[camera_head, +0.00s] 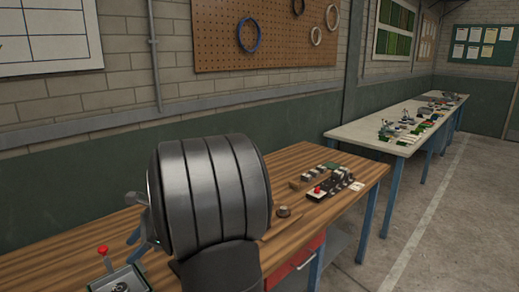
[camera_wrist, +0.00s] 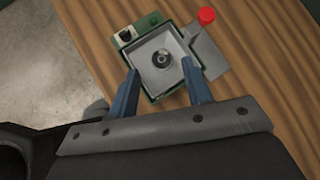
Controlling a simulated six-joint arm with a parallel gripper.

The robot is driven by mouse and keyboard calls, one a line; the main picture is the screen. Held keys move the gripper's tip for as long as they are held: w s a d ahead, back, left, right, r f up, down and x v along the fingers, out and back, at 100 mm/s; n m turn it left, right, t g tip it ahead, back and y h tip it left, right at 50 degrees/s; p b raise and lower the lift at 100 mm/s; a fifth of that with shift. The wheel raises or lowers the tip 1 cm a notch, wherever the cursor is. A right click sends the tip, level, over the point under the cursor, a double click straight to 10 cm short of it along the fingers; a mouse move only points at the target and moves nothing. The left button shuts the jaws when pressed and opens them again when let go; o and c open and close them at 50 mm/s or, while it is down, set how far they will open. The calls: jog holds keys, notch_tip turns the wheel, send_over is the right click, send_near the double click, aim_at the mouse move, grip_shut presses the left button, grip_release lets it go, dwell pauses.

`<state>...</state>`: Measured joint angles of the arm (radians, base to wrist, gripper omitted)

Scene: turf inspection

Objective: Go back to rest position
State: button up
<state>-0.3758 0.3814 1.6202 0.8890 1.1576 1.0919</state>
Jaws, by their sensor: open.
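My gripper (camera_wrist: 160,78) is open in the wrist view, its two blue fingers spread apart with nothing held between them. Beyond the fingertips is a green-edged box (camera_wrist: 157,52) with a grey inside and a dark round part in its middle. A red knob (camera_wrist: 206,16) stands at its upper right corner. I cannot tell whether the fingers touch the box. In the head view my dark, ribbed arm hides much of the bench; one blue finger shows at its left, above the box (camera_head: 120,284) and its red knob (camera_head: 102,250).
The wooden bench (camera_head: 340,170) carries a small control block with a red button (camera_head: 317,189), several small blocks (camera_head: 312,174) and a round knob-like piece (camera_head: 284,211). A second, pale bench (camera_head: 365,134) with several items stands farther back. Open floor (camera_head: 440,225) lies to the right.

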jog(key=shift+s+r+n+t+h, duration=0.3)
jog(key=shift+r+n+h, duration=0.35)
jog(key=shift+r, duration=0.25)
jog(key=shift+s+r+n+t+h, duration=0.3)
jog(key=shift+r+n+h, duration=0.3)
jog(key=shift+r, duration=0.25)
